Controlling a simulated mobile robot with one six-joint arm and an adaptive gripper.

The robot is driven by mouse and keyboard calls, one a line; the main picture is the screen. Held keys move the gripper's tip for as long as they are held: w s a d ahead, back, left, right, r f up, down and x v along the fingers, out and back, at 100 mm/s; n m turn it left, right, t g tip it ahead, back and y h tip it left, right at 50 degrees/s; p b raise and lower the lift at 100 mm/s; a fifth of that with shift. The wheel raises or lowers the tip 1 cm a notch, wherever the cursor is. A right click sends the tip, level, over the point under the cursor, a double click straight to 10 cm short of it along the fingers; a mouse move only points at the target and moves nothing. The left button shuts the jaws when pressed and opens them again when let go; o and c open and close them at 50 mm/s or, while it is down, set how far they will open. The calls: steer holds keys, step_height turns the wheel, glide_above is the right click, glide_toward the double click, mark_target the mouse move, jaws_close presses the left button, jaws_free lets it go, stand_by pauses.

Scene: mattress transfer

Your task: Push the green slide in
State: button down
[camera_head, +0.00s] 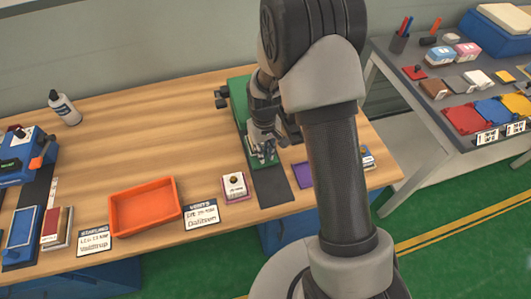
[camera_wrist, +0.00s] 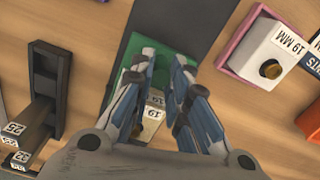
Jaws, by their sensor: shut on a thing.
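The green slide (camera_head: 268,161) lies over a dark strip at the front of a green fixture (camera_head: 238,98) on the wooden bench. In the wrist view the green slide (camera_wrist: 178,48) shows around my fingertips. A pale block marked 19 (camera_wrist: 153,122) sits on it, partly hidden by my fingers. My gripper (camera_head: 262,150) points down at the slide's front part.
A white 19 MM block in a pink tray (camera_head: 234,187) stands left of the strip, and a purple plate (camera_head: 303,174) lies to its right. An orange tray (camera_head: 144,206) stands farther left. A black bracket (camera_wrist: 45,90) stands beside my gripper.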

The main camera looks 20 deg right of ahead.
steer(key=shift+w+f, duration=0.1)
steer(key=shift+w, duration=0.4)
steer(key=shift+s, duration=0.35)
steer(key=c, duration=1.7)
jaws_free()
steer(key=shift+o, duration=0.7)
steer(key=shift+w+r, duration=0.15)
steer(key=shift+r, duration=0.5)
steer(key=shift+o, duration=0.4)
steer(key=r, duration=0.2)
steer(key=w+r, duration=0.1)
steer(key=r, duration=0.2)
steer(key=shift+w, duration=0.1)
step_height(320, 180, up, 6)
steer(key=s, duration=0.1)
steer(key=shift+s, duration=0.2)
